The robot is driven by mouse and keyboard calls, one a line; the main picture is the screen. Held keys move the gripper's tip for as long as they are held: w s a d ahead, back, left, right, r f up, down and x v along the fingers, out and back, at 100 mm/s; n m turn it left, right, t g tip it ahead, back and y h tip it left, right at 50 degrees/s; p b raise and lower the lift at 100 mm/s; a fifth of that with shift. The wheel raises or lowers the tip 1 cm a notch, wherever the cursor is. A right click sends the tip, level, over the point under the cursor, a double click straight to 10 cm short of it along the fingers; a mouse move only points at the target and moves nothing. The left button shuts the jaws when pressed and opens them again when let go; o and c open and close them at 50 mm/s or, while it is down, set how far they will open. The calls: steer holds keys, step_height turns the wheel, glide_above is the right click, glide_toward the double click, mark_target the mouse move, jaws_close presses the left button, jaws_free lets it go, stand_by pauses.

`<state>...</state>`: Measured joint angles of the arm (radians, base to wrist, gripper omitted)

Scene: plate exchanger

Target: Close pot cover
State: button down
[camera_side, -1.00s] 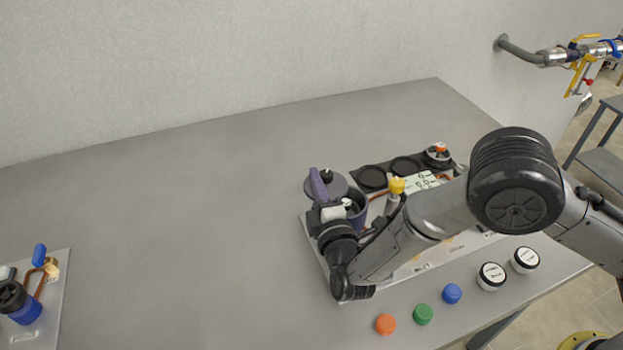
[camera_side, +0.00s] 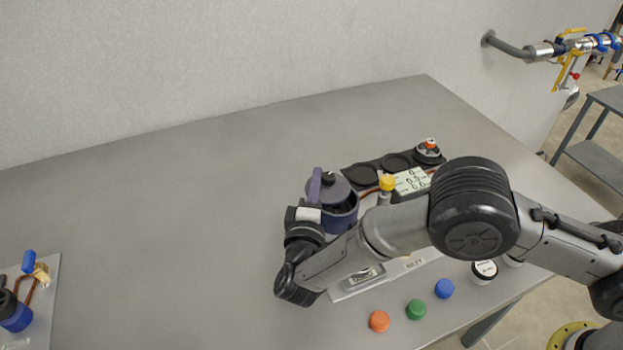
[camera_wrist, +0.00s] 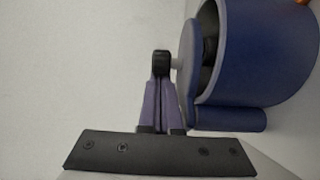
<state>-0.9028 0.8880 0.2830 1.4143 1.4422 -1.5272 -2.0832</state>
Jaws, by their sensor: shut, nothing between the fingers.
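The blue pot (camera_side: 345,218) stands at the left end of the metal plate. Its grey-blue cover (camera_side: 340,190) is tilted over the mouth, partly open. In the wrist view, a dark gap shows between the cover (camera_wrist: 188,70) and the pot (camera_wrist: 265,55). The cover's black knob (camera_wrist: 161,62) sticks out to the left on a short stem. My gripper (camera_side: 317,171) is at the cover's left side, its purple fingers shut and empty. In the wrist view, the fingertips (camera_wrist: 160,79) lie at the knob; whether they touch it is unclear.
A yellow-capped part (camera_side: 387,184), a display (camera_side: 411,181) and dark round recesses (camera_side: 362,175) lie right of the pot. Orange (camera_side: 379,321), green (camera_side: 416,309) and blue (camera_side: 444,289) caps lie in front.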

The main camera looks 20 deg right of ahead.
steer(key=shift+s+d, duration=0.5)
steer(key=shift+s, duration=0.05)
steer(key=shift+s+d, duration=0.15)
steer(key=shift+s, duration=0.15)
stand_by(0.6)
